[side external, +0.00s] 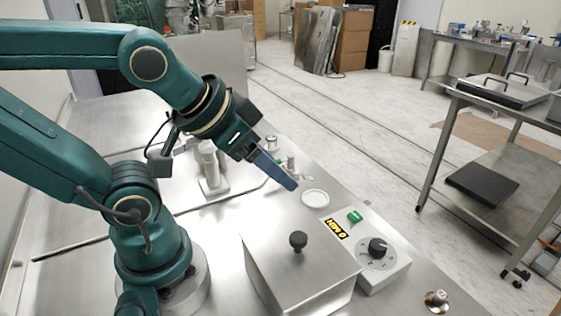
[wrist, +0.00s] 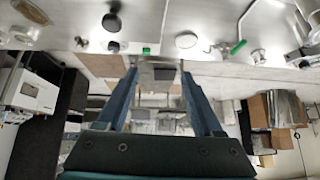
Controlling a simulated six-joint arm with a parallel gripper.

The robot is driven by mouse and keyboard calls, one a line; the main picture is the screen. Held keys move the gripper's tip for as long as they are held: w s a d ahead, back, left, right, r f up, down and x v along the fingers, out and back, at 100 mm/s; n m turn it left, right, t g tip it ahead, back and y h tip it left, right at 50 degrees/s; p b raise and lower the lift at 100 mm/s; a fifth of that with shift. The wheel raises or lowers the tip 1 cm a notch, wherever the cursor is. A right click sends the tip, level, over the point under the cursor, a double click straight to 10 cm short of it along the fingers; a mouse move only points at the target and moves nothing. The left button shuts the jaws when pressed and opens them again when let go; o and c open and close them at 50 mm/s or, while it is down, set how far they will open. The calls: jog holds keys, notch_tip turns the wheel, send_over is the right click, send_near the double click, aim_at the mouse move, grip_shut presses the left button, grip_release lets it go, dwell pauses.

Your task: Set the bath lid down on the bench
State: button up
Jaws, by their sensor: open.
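The bath lid (side external: 285,259) is a flat steel plate with a round black knob (side external: 298,241). It lies on top of the steel bath box (side external: 290,296) at the front of the bench. The knob also shows near the top of the wrist view (wrist: 112,22). My gripper (side external: 290,184) has blue fingers and hangs above the bench, behind the lid and apart from it. In the wrist view my gripper (wrist: 157,70) is open, with the two fingers spread and nothing held between them. The bench (side external: 225,235) is bare steel. The bath's inside is hidden.
A white control box (side external: 395,268) with a dial and green switch stands right of the bath. A white disc (side external: 315,198) and a pale stand (side external: 212,172) are behind. A metal fitting (side external: 437,300) sits near the right edge. Bare bench lies left of the bath.

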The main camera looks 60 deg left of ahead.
jog(key=w+r+m+t+h, duration=0.2)
jog(key=w+r+m+t, duration=0.65)
jog(key=w+r, duration=0.4)
jog(key=m+g+h, duration=1)
jog(key=m+g, duration=0.1)
jog(key=g, duration=0.2)
send_over(298, 235)
jog(key=w, duration=0.4)
jog(key=f, duration=1.4)
jog(key=shift+a, duration=0.25)
jog(key=s+a+f+g, duration=0.1)
jog(key=s+f, duration=0.1)
jog(key=s+a+f+g, duration=0.2)
jog(key=shift+s+a+f+n+h, duration=0.1)
jog(key=shift+a+n+h, duration=0.1)
jog(key=shift+n+h, duration=0.15)
jog(key=shift+f+n, duration=0.3)
jog(key=shift+f, duration=0.05)
jog(key=shift+x, duration=2.35)
grip_shut()
